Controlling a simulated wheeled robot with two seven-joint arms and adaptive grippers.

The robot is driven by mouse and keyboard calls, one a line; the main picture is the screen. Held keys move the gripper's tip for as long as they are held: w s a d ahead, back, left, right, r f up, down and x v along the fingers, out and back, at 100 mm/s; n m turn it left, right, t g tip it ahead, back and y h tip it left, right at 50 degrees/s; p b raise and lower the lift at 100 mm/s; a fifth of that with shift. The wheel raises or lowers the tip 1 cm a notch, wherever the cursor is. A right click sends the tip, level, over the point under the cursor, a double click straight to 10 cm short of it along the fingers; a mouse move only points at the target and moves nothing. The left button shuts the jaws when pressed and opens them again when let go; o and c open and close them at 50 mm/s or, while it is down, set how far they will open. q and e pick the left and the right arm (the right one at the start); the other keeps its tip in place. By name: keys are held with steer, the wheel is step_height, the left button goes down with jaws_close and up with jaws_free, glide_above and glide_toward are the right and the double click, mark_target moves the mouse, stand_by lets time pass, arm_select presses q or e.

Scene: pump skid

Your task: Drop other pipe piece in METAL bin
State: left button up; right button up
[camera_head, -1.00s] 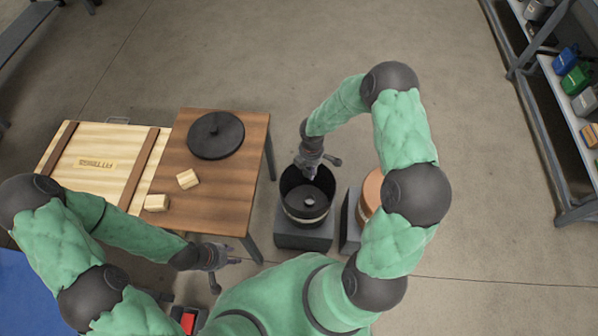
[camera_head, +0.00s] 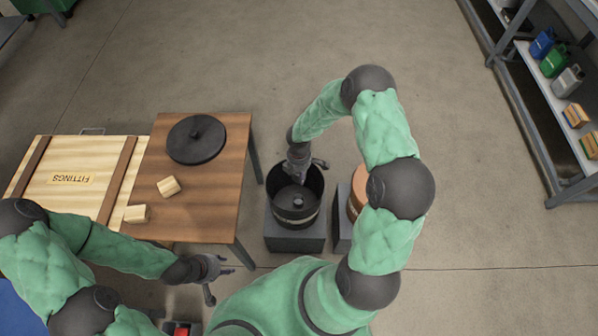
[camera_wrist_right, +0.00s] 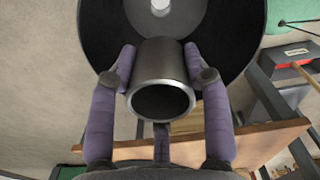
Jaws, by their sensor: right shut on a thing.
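My right gripper (camera_wrist_right: 163,78) is shut on a grey metal pipe piece (camera_wrist_right: 160,75), a short hollow cylinder whose open end faces the wrist camera. In the head view the right gripper (camera_head: 299,176) is over the back part of a black round bin (camera_head: 297,222), and the pipe piece is hard to make out there. The bin's dark inside also shows in the right wrist view (camera_wrist_right: 235,25), with a pale round spot at its middle. The bin has a pale band whose lettering I cannot read. My left gripper (camera_head: 217,273) is open and empty near the table's front corner.
A copper-coloured bin (camera_head: 356,205) stands right of the black one, partly behind my arm. The wooden table (camera_head: 210,205) at left holds a black lid (camera_head: 195,139) and two wooden blocks (camera_head: 168,187). A FITTINGS crate (camera_head: 70,160) adjoins it. Shelves (camera_head: 560,110) stand far right.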

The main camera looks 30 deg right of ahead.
steer(key=o, duration=1.3)
step_height(320, 180, up, 12)
steer(key=shift+r, duration=0.1)
